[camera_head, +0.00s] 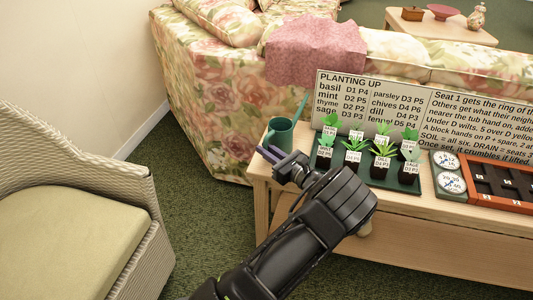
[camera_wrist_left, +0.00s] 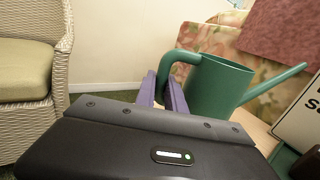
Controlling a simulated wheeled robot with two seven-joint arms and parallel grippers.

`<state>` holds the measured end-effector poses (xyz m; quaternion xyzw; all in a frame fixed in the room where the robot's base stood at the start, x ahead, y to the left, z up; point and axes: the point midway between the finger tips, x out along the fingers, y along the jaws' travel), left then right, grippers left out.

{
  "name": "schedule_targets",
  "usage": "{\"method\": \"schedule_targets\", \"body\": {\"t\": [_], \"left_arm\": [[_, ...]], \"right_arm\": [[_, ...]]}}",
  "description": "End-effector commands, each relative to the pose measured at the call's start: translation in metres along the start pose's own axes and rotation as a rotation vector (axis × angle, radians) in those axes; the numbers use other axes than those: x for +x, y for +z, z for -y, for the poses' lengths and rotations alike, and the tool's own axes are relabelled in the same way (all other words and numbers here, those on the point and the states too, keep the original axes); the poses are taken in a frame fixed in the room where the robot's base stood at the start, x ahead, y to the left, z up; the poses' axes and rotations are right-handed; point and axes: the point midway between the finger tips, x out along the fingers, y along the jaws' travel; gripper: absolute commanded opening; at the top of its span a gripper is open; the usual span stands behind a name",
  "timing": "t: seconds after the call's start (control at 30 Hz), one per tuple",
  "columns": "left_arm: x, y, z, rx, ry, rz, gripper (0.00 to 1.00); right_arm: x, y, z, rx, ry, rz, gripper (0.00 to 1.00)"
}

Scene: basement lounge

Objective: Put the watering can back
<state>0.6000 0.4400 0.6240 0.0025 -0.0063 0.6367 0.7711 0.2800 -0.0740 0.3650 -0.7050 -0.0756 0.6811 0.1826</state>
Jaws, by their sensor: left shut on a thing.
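The green watering can (camera_head: 281,137) is at the left end of the wooden table, upright, with its spout pointing up and right. It also shows in the left wrist view (camera_wrist_left: 216,88), with its handle toward me. My left gripper (camera_head: 270,154) has its purple fingers shut on the can's handle; in the left wrist view the fingers (camera_wrist_left: 163,92) lie on either side of it. I cannot tell whether the can's base touches the table, as the gripper hides part of it. My right gripper is not in view.
A dark tray (camera_head: 400,184) of labelled seedlings stands right of the can on the table (camera_head: 262,172). Behind it stands a text board (camera_head: 350,100). Farther right are dials and an orange-edged box (camera_head: 503,186). A floral sofa (camera_head: 205,100) is behind, a wicker armchair (camera_head: 75,160) at left.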

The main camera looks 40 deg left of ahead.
Motion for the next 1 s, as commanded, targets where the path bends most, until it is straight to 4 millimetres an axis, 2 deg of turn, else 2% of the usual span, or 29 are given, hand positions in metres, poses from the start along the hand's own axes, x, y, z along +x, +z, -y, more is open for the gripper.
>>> {"method": "schedule_targets", "body": {"t": [0.47, 0.5, 0.73, 1.0], "left_arm": [[-0.0002, -0.0099, 0.0005, -0.004, 0.000, 0.003, 0.00], [-0.0003, -0.0098, 0.0004, -0.002, 0.000, 0.001, 0.16], [-0.0003, -0.0096, 0.0003, -0.002, 0.000, 0.001, 0.35], [-0.0003, -0.0086, 0.0003, -0.002, 0.000, 0.000, 0.36]], "right_arm": [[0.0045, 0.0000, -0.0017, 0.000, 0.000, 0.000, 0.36], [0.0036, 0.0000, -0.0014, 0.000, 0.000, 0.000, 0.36], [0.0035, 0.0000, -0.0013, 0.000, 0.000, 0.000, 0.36], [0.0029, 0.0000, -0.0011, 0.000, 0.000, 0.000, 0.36]]}}
